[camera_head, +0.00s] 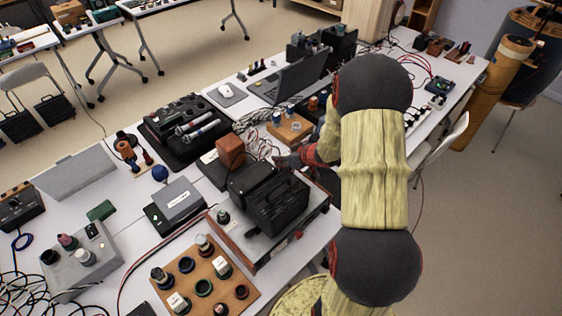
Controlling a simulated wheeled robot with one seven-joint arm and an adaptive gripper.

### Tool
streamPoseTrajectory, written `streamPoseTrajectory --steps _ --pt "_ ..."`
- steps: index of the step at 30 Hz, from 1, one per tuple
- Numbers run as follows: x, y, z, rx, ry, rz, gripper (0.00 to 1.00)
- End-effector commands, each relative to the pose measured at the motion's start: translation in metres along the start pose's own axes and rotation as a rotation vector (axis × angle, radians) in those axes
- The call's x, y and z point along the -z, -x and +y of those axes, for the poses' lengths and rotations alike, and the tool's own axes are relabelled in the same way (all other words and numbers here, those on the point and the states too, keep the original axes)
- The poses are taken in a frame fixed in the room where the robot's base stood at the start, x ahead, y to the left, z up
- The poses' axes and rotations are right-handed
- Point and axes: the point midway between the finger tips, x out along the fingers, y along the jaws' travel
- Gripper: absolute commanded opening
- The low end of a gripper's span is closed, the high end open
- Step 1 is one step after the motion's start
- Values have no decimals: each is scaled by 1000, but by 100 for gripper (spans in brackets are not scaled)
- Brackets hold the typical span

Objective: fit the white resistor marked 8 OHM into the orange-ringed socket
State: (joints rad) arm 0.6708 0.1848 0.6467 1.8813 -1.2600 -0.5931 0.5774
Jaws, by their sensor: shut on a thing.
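My gripper (284,162) is at the end of my yellow-sleeved arm, just above and behind a black ribbed box (278,208). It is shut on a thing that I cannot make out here. A wooden board (226,294) at the bottom centre carries several round sockets with coloured rings. Two white block-like parts stand on it, one at the right (222,266) and one at the lower left (178,302). Their markings are too small to read, so I cannot tell which is the 8 OHM resistor. I cannot pick out the orange ring with certainty.
A grey case (180,204), a brown block (230,150) and a black tray (186,130) crowd the white bench left of my gripper. A laptop (290,80) and a small wooden block with knobs (290,127) stand behind. Loose cables lie around them.

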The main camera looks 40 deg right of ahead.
Motion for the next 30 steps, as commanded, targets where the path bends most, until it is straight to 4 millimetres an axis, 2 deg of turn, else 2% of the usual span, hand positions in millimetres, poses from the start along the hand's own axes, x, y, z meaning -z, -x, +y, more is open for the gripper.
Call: streamPoseTrajectory --steps 14,15,26,30 --pt "-4 -4 0 -1 0 2 0" --pt "-4 -4 0 -1 1 2 22" --pt "-3 -4 0 -1 1 1 43" --pt "-3 -4 0 -1 1 2 43"
